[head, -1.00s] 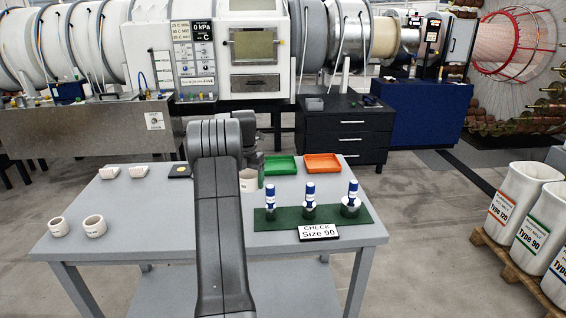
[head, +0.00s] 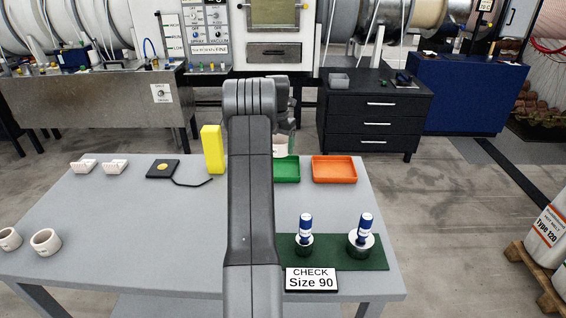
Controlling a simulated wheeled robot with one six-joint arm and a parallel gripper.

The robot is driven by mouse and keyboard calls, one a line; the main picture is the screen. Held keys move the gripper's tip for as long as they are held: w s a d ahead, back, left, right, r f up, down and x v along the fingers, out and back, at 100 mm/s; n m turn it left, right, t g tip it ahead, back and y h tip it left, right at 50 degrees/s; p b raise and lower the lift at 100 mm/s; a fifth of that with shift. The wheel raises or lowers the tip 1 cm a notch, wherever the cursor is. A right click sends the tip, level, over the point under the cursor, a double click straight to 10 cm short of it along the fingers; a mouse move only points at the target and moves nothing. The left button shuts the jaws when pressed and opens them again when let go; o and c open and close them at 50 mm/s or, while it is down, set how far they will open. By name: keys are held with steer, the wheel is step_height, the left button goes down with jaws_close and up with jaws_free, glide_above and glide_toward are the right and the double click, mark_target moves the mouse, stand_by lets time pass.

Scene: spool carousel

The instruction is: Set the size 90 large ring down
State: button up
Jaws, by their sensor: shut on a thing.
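My gripper (head: 291,146) is mostly hidden behind my arm, at the far edge of the table. It is shut on a cream ring (head: 279,149), the large ring, of which only part shows. The ring is at the back part of the green tray (head: 287,172); I cannot tell whether it touches the tray. An orange tray (head: 334,170) lies to the right. A sign (head: 311,279) reading "CHECK Size 90" stands at the front of a green mat (head: 335,257) with blue-handled gauges (head: 305,229) on it.
Two other cream rings (head: 45,241) lie at the table's left. Two small white pieces (head: 115,167), a black pad (head: 163,168) with a cable and an upright yellow block (head: 212,149) are at the back left. The grey table's left middle (head: 140,225) is clear.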

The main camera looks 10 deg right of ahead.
step_height(320, 180, down, 8)
steer(key=shift+s+f+p, duration=0.1)
steer(key=shift+f+p, duration=0.05)
steer(key=shift+p, duration=0.65)
steer(key=shift+f, duration=0.1)
steer(key=o, duration=1.1)
steer(key=shift+f, duration=0.1)
step_height(320, 180, up, 12)
steer(key=shift+r+b, duration=0.2)
steer(key=shift+b, duration=1.05)
